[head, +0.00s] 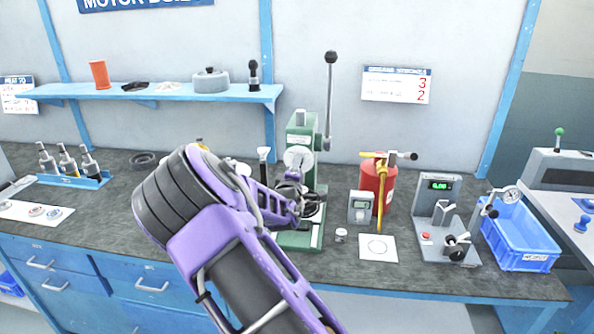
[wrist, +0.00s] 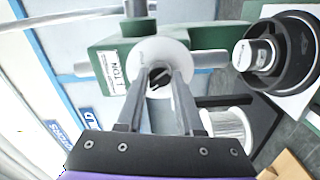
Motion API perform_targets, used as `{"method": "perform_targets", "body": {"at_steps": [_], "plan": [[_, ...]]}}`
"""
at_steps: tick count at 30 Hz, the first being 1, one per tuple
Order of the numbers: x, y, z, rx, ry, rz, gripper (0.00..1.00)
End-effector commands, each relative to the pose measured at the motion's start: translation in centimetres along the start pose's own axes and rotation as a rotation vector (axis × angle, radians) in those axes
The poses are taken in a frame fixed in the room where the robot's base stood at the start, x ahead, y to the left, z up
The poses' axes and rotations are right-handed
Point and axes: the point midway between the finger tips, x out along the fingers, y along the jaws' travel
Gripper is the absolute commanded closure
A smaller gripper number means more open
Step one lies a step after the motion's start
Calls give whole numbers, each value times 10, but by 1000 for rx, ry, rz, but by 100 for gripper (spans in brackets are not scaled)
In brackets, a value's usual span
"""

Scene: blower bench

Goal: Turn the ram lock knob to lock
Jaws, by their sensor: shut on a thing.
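The green press (head: 301,138) stands at the middle of the bench with its long lever upright. A pale round disc (head: 299,158) is on its front. In the wrist view the disc (wrist: 150,62) carries a small dark knob (wrist: 158,82), taken to be the ram lock knob. My gripper (wrist: 160,76) points at the disc, and its two fingers are shut on the knob, one on each side. The fingers hide part of the knob and disc, so its exact turn is hard to read. In the head view my arm hides the press's lower left side.
A red cylinder (head: 367,185) with a yellow hose, a grey meter (head: 362,207) and a white card (head: 378,247) are right of the press. A test stand (head: 440,240) and blue crate (head: 522,240) stand farther right. In the wrist view, a black round part (wrist: 292,55) and metal cylinder (wrist: 228,124) are close right.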

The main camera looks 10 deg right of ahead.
Motion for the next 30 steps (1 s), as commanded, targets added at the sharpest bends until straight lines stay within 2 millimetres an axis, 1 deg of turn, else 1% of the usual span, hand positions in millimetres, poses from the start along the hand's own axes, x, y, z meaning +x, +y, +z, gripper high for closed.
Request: {"method": "perform_targets", "body": {"at_steps": [1, 4, 30], "plan": [[0, -4, 1, 40, 0, 1, 100], [0, -5, 1, 129, -1, 1, 100], [0, -2, 1, 955, -1, 0, 100]]}}
